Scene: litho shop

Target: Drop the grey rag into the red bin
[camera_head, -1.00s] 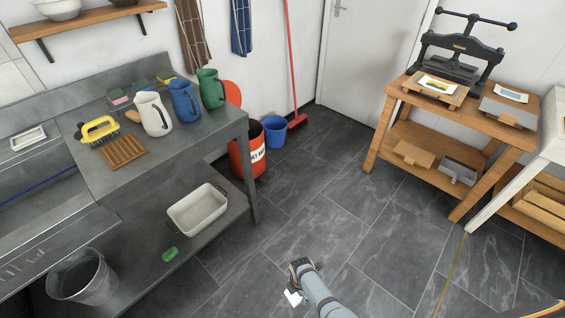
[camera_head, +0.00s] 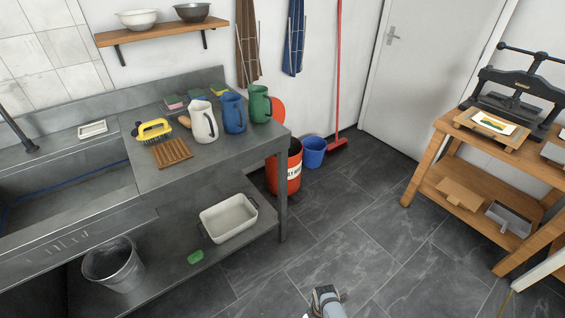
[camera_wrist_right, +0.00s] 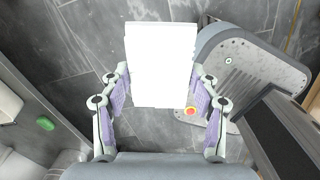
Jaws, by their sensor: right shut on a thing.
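The red bin (camera_head: 284,184) is an orange-red drum with a pale label and a dark open top. It stands on the floor just past the right end of the steel bench, partly behind the bench leg. In the right wrist view my right gripper (camera_wrist_right: 160,72) is shut on a flat rectangular thing, apparently the rag (camera_wrist_right: 160,45). It looks almost white there and sticks out beyond the fingertips, above the floor. In the head view only part of my right wrist shows at the bottom edge, well short of the bin. My left gripper is out of view.
A blue bucket (camera_head: 314,152) and a red broom (camera_head: 338,144) stand right of the bin. The steel bench (camera_head: 225,150) carries jugs, with a white tub (camera_head: 228,218) and metal pail (camera_head: 113,265) below. A wooden press stand (camera_head: 480,215) is at right. The floor between is clear.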

